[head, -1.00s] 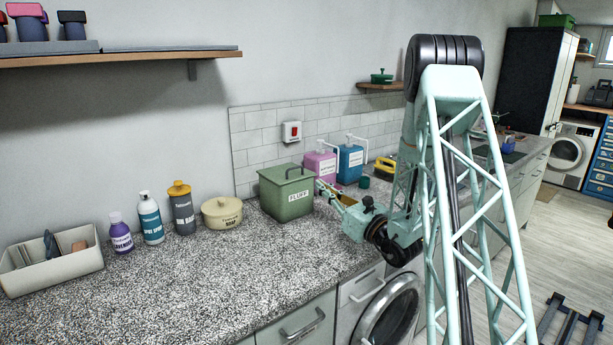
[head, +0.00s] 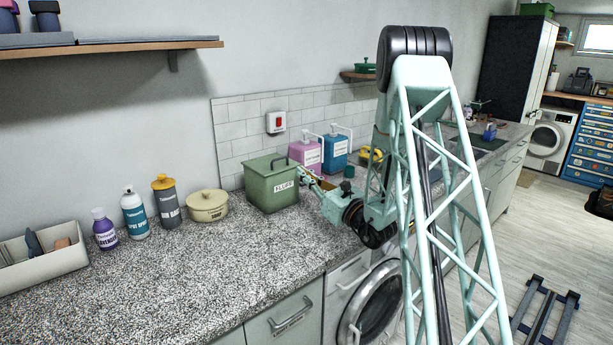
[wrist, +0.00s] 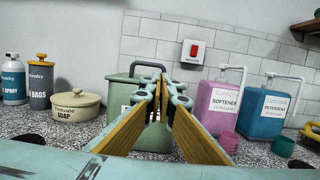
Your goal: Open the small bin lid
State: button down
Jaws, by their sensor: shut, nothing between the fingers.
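The small bin is a green box (head: 273,188) labelled FLUFF, standing upright on the counter near the wall. Its green lid (head: 262,166) with a dark handle lies on top and looks closed. My gripper (head: 301,171) is at the bin's right side, just under the lid's edge height; I cannot tell whether it touches. In the wrist view my gripper (wrist: 164,82) is shut and empty, its fingers meeting in front of the bin (wrist: 117,108). The fingers hide the middle of the bin and part of the lid.
The pink softener (head: 306,154) and blue detergent (head: 333,152) dispensers stand right of the bin. A cream soap pot (head: 207,207) and bottles stand left of it. A red switch (head: 276,123) is on the wall behind. The speckled counter (head: 190,270) in front is clear.

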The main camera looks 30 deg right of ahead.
jog(key=p+x, duration=0.2)
jog(key=x, duration=0.4)
jog(key=shift+w, duration=0.4)
jog(key=shift+r, duration=0.25)
jog(key=shift+r+p, duration=0.35)
jog(key=shift+p, duration=0.3)
